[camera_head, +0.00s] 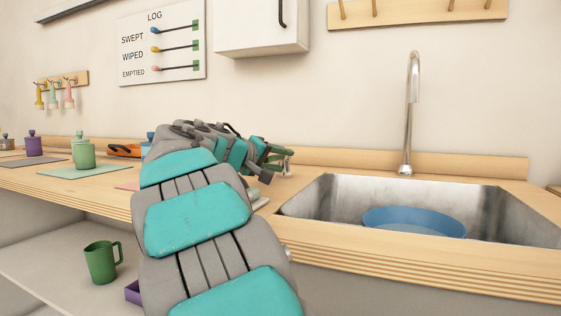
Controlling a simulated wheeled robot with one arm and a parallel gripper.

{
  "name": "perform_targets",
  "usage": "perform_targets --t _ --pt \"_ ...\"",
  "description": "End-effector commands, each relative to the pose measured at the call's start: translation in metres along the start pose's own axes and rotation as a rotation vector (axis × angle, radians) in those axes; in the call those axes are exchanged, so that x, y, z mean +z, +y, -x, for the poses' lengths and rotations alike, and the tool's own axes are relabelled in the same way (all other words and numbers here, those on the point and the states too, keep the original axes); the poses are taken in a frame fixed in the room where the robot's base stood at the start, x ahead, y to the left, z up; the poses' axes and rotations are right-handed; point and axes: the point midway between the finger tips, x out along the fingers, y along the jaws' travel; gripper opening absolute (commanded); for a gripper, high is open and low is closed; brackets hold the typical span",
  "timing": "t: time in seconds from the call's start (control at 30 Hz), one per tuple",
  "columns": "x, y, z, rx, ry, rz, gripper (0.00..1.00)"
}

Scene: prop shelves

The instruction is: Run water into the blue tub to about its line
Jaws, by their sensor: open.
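The blue tub (380,216) sits in the metal sink (325,200) at the right. Its front part is hidden by the sink's front edge. A paler surface shows inside it, but its line cannot be made out. The tall metal tap (407,120) stands behind the sink with its spout above the tub. No stream shows from the spout. My gripper (280,160) is over the counter, left of the sink and apart from the tub and tap. It is open; its fingers are small and partly hidden by my arm.
The wooden counter (120,185) holds a green jar (83,154), a purple jar (33,145) and an orange item (124,151) to the left. A green mug (101,262) stands on the shelf below. A white cabinet (262,27) hangs above. My arm hides part of the counter.

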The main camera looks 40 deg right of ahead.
Motion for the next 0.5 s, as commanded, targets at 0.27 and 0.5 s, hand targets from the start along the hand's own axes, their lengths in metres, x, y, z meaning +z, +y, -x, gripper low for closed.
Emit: perform_targets --t 0.27,0.5 --pt "-0.001 0.001 0.041 0.001 0.003 -0.001 0.50" --pt "-0.001 0.001 0.071 0.001 0.003 0.000 0.50"
